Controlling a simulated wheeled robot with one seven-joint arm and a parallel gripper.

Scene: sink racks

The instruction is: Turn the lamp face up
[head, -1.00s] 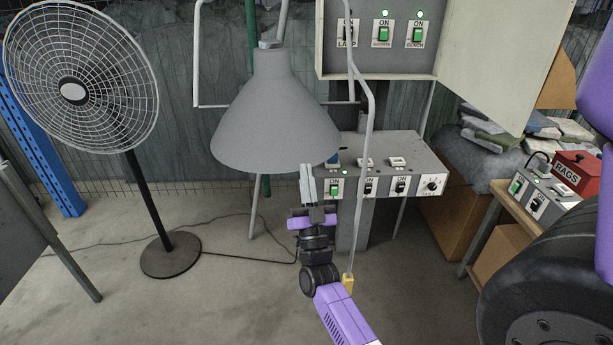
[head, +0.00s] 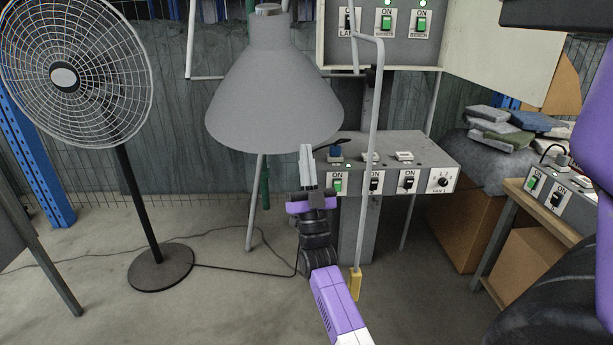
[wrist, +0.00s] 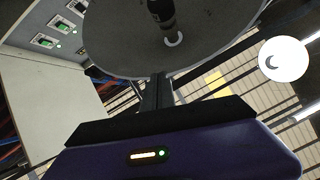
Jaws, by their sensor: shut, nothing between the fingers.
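The lamp (head: 265,95) has a large grey cone shade hanging with its open mouth downward, in the middle of the head view. The wrist view looks up into the mouth of the shade (wrist: 205,50), where a dark socket or bulb shows. My gripper (head: 305,150) is shut and empty. It points upward, with its pale fingers overlapping the shade's lower right rim in the head view. In the wrist view the fingers (wrist: 158,80) reach up to the near edge of the shade. I cannot tell whether they touch it.
A standing fan (head: 65,75) is at the left. A thin grey pole (head: 370,130) with a yellow end stands just right of my arm. Behind it are a switch console (head: 425,155) and a wall switch box (head: 405,50). A tire (head: 560,290) fills the lower right.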

